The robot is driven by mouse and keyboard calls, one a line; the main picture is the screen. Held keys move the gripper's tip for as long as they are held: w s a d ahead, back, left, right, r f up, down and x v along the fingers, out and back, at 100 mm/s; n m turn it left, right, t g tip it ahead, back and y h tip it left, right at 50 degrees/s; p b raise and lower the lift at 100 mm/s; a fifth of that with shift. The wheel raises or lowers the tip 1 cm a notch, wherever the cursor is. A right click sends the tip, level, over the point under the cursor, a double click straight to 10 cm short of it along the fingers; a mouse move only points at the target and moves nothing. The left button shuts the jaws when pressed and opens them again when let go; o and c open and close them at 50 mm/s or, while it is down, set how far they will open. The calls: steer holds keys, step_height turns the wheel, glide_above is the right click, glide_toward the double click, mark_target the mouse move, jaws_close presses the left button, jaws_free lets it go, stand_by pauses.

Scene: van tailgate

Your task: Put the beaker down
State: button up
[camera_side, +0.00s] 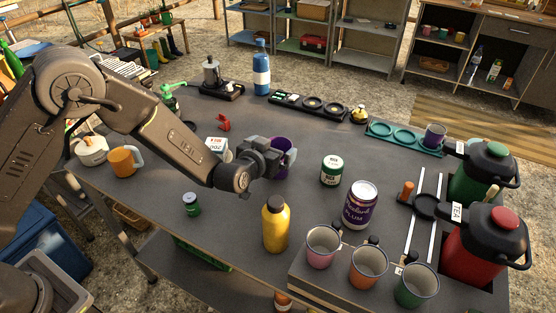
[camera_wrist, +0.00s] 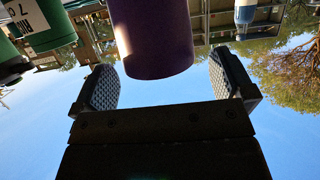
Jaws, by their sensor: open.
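The purple beaker (camera_side: 284,160) is at the middle of the dark table in the side view, seemingly standing on it, though its base is partly hidden by my gripper. My gripper (camera_side: 272,158) reaches it from the left, with its fingers at the beaker's sides. In the wrist view the beaker (camera_wrist: 152,42) shows between the two fingers of my gripper (camera_wrist: 166,84). The fingers are open, with a clear gap on each side of the beaker.
A green-white tin (camera_side: 331,170), a purple tin (camera_side: 361,205) and a yellow bottle (camera_side: 275,224) stand in front and to the right. Pink (camera_side: 322,246), orange (camera_side: 368,266) and green (camera_side: 416,284) mugs line the front. A small carton (camera_side: 217,149) stands behind my wrist.

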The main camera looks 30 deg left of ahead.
mark_target(284, 142)
steer(key=shift+x, duration=1.6)
steer(key=shift+d, duration=0.1)
steer(key=shift+s, duration=0.1)
steer(key=c, duration=1)
steer(key=shift+o, duration=0.2)
